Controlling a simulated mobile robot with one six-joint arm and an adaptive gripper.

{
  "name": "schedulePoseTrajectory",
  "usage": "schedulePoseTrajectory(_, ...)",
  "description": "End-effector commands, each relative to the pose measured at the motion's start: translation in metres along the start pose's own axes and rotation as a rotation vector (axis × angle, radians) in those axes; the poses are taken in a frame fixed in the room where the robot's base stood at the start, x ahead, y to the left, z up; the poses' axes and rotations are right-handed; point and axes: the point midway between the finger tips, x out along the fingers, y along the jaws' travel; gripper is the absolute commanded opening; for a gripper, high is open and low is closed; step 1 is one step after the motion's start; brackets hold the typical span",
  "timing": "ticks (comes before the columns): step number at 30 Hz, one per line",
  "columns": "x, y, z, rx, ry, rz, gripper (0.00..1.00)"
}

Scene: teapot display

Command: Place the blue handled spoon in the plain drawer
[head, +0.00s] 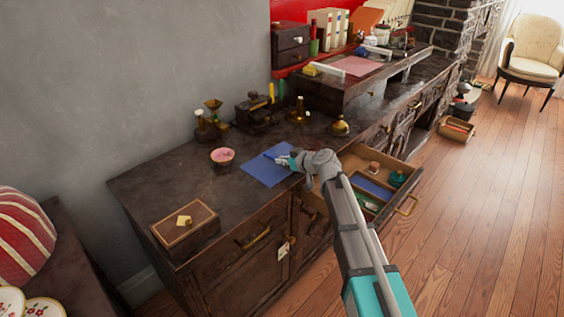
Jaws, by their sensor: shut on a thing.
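My gripper (283,160) is low over the blue mat (264,174) on the dark cabinet top. It is shut on a thin, small thing at the mat's far edge, which looks like the blue handled spoon (270,156); its shape is hard to make out at this size. An open wooden drawer (408,205) stands out from the cabinet front, to the right of my gripper. It holds a blue lining or tray, a green item and a small reddish item. I cannot tell from its looks whether it is the plain drawer. My arm hides part of its left side.
A pink bowl (222,156) stands left of the mat. A wooden box (185,228) sits at the near left of the top. A brass bell (340,126) and a grinder (254,110) stand behind. The floor to the right is mostly clear.

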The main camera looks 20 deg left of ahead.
Motion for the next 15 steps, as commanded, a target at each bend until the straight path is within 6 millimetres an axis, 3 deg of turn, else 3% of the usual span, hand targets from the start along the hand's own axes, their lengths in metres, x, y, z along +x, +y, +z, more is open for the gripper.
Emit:
schedulePoseTrajectory(9, 0.002, 0.0, 0.0049, 0.0, 0.0, 0.0, 0.0)
schedulePoseTrajectory(10, 0.0016, 0.0, 0.0038, 0.0, 0.0, 0.0, 0.13)
schedulePoseTrajectory(15, 0.0014, 0.0, 0.0035, 0.0, 0.0, 0.0, 0.43)
